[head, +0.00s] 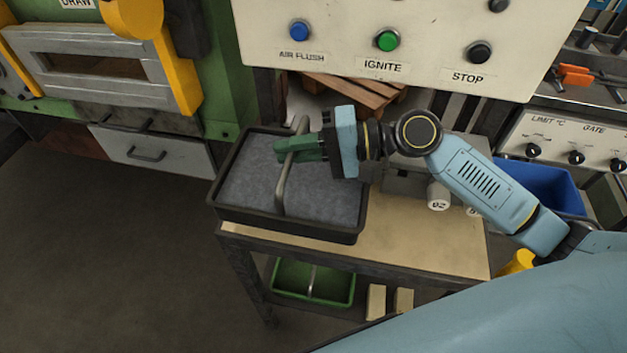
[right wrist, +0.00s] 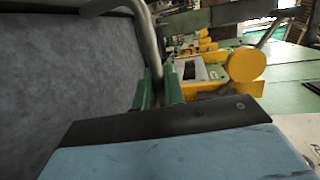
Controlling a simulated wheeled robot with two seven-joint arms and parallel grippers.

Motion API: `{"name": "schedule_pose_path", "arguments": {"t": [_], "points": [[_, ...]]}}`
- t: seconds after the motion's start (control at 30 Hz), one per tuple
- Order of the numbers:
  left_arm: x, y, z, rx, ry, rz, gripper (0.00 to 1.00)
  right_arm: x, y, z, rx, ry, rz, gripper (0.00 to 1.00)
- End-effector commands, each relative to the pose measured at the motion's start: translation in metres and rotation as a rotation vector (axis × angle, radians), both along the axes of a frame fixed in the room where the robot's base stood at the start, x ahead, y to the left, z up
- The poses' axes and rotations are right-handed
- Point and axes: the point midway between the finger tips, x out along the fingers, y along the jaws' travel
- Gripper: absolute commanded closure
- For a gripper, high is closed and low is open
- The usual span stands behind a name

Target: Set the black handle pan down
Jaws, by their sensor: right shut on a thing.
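The black handle pan (head: 290,232) is a shallow black rectangular tray with a grey surface inside and a bent metal bar handle (head: 284,188) arching across it. It is at the left end of the wooden-topped table (head: 425,242), roughly level. I cannot tell whether its underside touches the top. My right gripper (head: 290,150) reaches in from the right and is shut on the handle near its top. In the right wrist view the green fingers (right wrist: 158,90) close around the handle bar (right wrist: 152,42), with the grey inside of the pan at left. My left gripper is not in view.
A control panel with buttons (head: 387,39) hangs behind. A white cylinder (head: 438,196) and a grey box stand on the table right of the pan. A green tray (head: 313,282) sits on the lower shelf. A blue bin (head: 545,187) is at right. Floor at left is clear.

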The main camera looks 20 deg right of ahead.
Motion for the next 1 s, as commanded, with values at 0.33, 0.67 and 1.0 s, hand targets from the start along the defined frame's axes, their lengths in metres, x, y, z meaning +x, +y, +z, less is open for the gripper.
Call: {"name": "schedule_pose_path", "arguments": {"t": [0.33, 0.67, 1.0], "points": [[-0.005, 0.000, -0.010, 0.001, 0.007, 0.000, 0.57, 0.001, 0.000, -0.037, 0.005, -0.004, -0.002, 1.00], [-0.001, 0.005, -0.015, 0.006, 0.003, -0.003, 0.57, 0.001, 0.000, -0.063, 0.004, -0.006, -0.001, 1.00], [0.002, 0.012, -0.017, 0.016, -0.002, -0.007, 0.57, 0.000, 0.000, -0.069, 0.000, -0.002, -0.001, 0.88]]}}
